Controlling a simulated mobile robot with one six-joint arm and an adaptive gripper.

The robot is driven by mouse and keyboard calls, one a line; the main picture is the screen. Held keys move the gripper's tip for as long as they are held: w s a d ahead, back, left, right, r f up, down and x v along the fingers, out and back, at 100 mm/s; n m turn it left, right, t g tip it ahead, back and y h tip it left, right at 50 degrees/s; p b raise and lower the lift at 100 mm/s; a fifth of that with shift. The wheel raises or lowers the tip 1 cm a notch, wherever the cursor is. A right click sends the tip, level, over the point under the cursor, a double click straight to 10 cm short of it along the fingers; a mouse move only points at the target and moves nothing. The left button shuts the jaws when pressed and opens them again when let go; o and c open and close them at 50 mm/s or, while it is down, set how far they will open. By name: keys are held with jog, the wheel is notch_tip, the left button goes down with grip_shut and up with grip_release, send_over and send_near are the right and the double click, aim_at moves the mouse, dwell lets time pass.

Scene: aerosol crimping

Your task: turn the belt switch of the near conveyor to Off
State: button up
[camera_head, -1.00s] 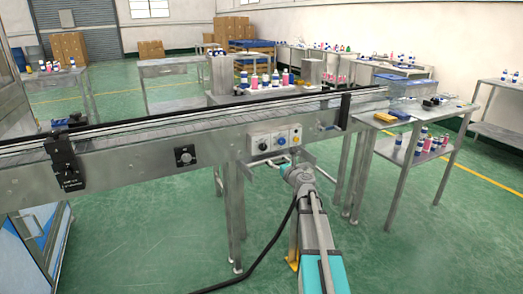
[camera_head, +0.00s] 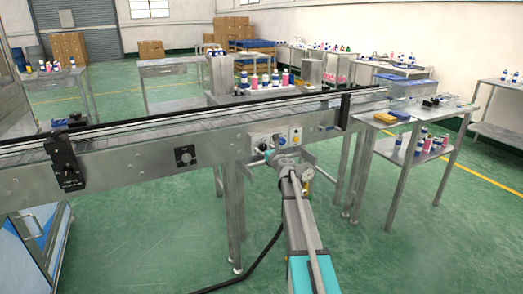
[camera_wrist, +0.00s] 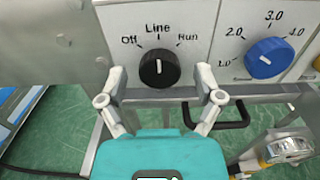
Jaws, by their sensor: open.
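The belt switch is a round black knob (camera_wrist: 159,70) on the pale control panel (camera_head: 285,136) of the near conveyor (camera_head: 120,157). In the wrist view it carries the labels Off, Line and Run, and its white mark points straight up toward Line. My gripper (camera_wrist: 161,76) is open, with one finger on each side of the knob and a visible gap to it. I cannot tell how far the fingertips are from the panel. In the head view my gripper (camera_head: 275,156) is in front of the panel's lower left and partly hides the knob.
A blue numbered dial (camera_wrist: 268,58) sits right of the knob. A black handle (camera_wrist: 217,114) is below the panel. A separate black knob (camera_head: 185,156) is on the conveyor side further left. A steel table (camera_head: 397,152) with bottles stands to the right.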

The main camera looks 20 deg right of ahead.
jog(key=shift+w, duration=0.3)
jog(key=c, duration=1.1)
jog(key=shift+a, duration=0.55)
jog(key=shift+d, duration=0.4)
jog(key=shift+c, duration=0.4)
